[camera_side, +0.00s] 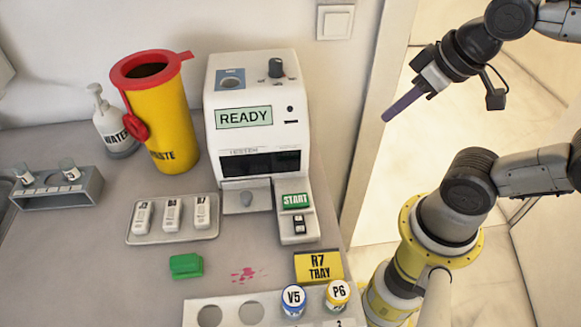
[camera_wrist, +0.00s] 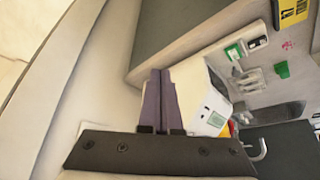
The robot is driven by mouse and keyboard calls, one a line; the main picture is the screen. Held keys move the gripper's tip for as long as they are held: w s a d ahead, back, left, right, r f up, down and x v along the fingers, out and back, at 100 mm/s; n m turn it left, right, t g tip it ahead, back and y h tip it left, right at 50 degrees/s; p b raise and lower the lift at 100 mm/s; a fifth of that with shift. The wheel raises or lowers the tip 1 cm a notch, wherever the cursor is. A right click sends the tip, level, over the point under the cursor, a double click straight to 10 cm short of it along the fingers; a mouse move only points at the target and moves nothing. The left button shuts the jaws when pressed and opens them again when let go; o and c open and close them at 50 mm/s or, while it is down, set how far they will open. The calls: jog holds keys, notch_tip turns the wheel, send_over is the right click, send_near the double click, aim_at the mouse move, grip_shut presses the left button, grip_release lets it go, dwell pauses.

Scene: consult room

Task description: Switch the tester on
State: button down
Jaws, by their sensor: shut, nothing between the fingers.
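The tester (camera_side: 255,95) is a white machine standing against the wall on the counter, and its pale green screen (camera_side: 244,117) reads READY. A green START button (camera_side: 295,201) and a small black rocker switch (camera_side: 299,225) sit on its lower right front; I cannot tell which way the rocker is set. A black knob (camera_side: 276,68) is on its top. My gripper (camera_side: 389,117) is shut and empty, in the air to the right of the tester and well apart from it. In the wrist view, the tester (camera_wrist: 213,118) is partly hidden behind my purple fingers (camera_wrist: 160,74).
A yellow waste bin (camera_side: 163,112) with a red rim and a WATER bottle (camera_side: 113,130) stand left of the tester. A tray of labelled packs (camera_side: 137,239), a green block (camera_side: 186,265) and a rack with capped vials (camera_side: 188,318) lie in front. A pink spill (camera_side: 246,274) marks the counter.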

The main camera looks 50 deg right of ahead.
jog(key=m, duration=0.1)
notch_tip(320, 180, up, 3)
jog(key=m+g, duration=0.6)
jog(key=m, duration=0.1)
send_over(306, 232)
jog(key=shift+w+r, duration=0.1)
notch_tip(306, 232, down, 14)
jog(key=shift+f, duration=0.1)
dwell(0.5)
